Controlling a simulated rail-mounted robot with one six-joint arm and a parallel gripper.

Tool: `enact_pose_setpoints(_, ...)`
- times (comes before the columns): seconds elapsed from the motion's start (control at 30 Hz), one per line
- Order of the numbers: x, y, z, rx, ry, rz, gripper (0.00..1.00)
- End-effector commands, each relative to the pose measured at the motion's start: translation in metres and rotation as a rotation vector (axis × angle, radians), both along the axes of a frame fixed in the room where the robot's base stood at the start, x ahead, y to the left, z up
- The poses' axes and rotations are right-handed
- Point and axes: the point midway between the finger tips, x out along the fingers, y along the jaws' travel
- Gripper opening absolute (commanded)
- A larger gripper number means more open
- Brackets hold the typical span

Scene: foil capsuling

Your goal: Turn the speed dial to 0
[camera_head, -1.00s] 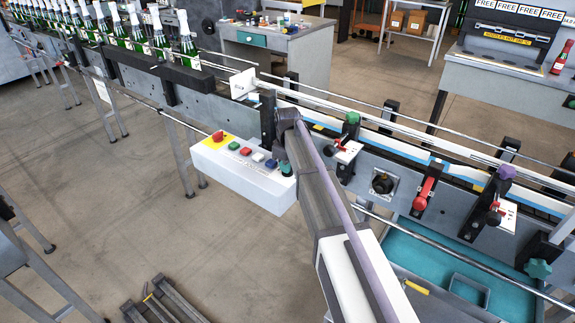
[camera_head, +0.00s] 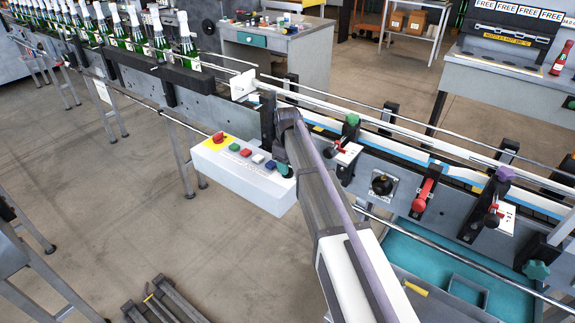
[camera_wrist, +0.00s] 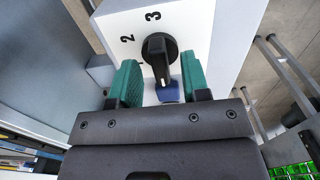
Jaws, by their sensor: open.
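The speed dial, a black knob (camera_wrist: 158,48) with a long grip bar, is on a white panel (camera_wrist: 196,22) in the wrist view. A white line shows on the bar's lower end, which points down in the picture. My gripper (camera_wrist: 162,80) is open, with one green finger on each side of the bar and visible gaps. In the head view my gripper (camera_head: 284,169) is at the right end of the white control box (camera_head: 240,185); the dial cannot be made out there.
The box top carries a red emergency button on yellow (camera_head: 218,137), a green button (camera_head: 234,147) and a blue button (camera_head: 271,164). The conveyor (camera_head: 340,140) runs behind, with clamps and a black knob (camera_head: 382,186). Green bottles (camera_head: 187,45) stand at upper left.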

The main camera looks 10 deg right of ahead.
Motion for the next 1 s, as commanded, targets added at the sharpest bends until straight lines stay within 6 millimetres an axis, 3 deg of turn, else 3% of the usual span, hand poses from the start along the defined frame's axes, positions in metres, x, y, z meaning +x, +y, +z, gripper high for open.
enact_pose_setpoints(0.03,0.000,0.000,0.016,0.000,0.000,0.000,0.43)
enact_pose_setpoints(0.3,0.000,0.000,0.083,0.000,0.000,0.000,0.43)
enact_pose_setpoints(0.4,0.000,0.000,0.099,0.000,0.000,0.000,0.43)
enact_pose_setpoints(0.9,0.000,0.000,0.100,0.000,0.000,-0.002,0.43)
enact_pose_setpoints(1.0,-0.002,0.000,0.100,0.000,0.000,-0.089,0.43)
